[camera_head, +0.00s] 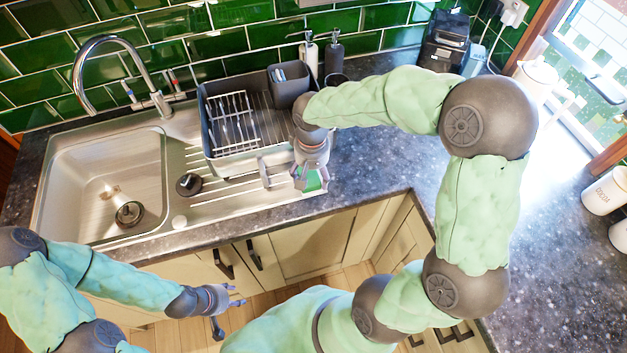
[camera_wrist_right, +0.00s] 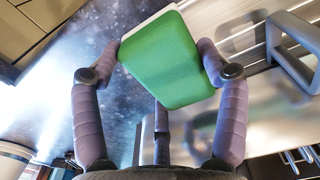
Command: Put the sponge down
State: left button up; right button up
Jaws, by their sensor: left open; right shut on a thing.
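The sponge (camera_wrist_right: 166,62) is green with a pale layer along one edge. My right gripper (camera_wrist_right: 160,60) is shut on it, with fingers on both of its sides. In the head view the sponge (camera_head: 312,181) shows below my right gripper (camera_head: 310,172), at the right end of the draining board near the counter's front edge. I cannot tell whether it touches the surface. My left gripper (camera_head: 226,303) is open and empty, low in front of the cupboards.
A grey dish rack (camera_head: 208,125) with a cutlery holder (camera_head: 288,87) stands just left of my right gripper. The sink basin (camera_head: 95,180) and tap (camera_head: 112,45) are further left. Soap dispensers (camera_head: 309,58) stand behind. The dark counter (camera_head: 380,155) has clear room to the right.

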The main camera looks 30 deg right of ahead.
aim_at(314, 181)
jog(key=f, duration=0.2)
jog(key=f+b, duration=0.1)
jog(key=shift+s+d+f, duration=0.1)
jog(key=shift+d+f, duration=0.1)
jog(key=shift+f, duration=0.15)
jog(key=shift+r, duration=0.1)
jog(key=shift+f, duration=0.25)
jog(key=o, duration=1)
jog(key=shift+r, duration=0.1)
